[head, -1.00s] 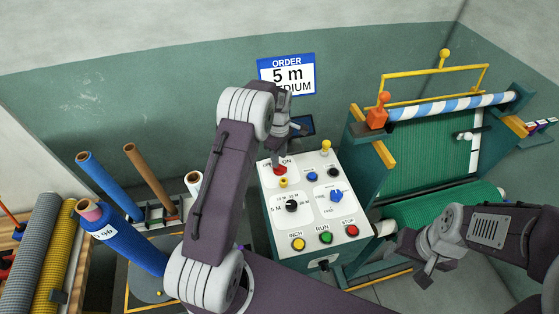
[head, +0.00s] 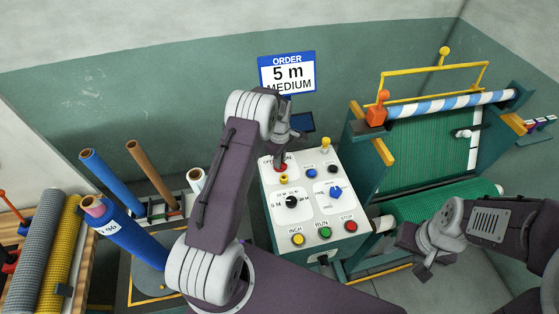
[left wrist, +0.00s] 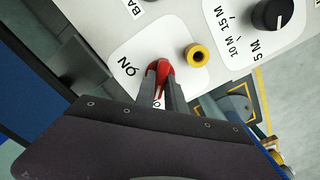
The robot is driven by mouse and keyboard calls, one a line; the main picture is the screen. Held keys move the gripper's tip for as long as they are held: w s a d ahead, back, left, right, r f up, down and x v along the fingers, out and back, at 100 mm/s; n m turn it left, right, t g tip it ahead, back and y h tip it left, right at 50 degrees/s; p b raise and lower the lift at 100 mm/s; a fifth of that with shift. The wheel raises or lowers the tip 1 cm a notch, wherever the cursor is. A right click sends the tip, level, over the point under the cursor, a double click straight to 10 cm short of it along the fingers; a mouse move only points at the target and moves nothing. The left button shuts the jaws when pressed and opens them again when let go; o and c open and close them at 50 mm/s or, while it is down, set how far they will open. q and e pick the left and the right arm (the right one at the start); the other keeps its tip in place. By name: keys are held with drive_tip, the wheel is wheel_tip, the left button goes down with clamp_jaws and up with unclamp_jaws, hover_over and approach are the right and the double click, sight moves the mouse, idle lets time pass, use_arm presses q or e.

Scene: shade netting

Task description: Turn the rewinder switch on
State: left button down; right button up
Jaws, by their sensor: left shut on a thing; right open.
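The control panel (head: 268,222) stands in the middle of the head view, with the red rewinder switch (head: 281,168) near its top left corner. My left gripper (head: 281,157) is shut on this switch from above. In the left wrist view the red switch (left wrist: 162,72) shows between the two fingers (left wrist: 161,92). The ON label (left wrist: 131,67) is readable beside it; the other label is mostly hidden by the fingers. I cannot tell exactly where the switch points. My right gripper (head: 424,270) is open and empty, low at the right, away from the panel.
The panel also has a yellow knob (left wrist: 197,55), a black length selector (head: 292,201), a blue selector (head: 335,192) and the INCH, RUN and STOP buttons. The rewinder with green netting (head: 430,150) stands at the right. Rolls and tubes stand at the left.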

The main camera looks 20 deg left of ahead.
use_arm(q)
drive_tip(key=m+b, duration=0.2)
drive_tip(key=m, duration=0.2)
drive_tip(key=m+b, duration=0.1)
drive_tip(key=m, duration=0.3)
drive_tip(key=m+b, duration=0.1)
drive_tip(key=m, duration=0.4)
drive_tip(key=shift+m+b, duration=0.3)
drive_tip(key=shift+m, duration=2)
drive_tip(key=c, duration=1.6)
unclamp_jaws()
drive_tip(key=shift+o, duration=1)
drive_tip(key=shift+r, duration=0.1)
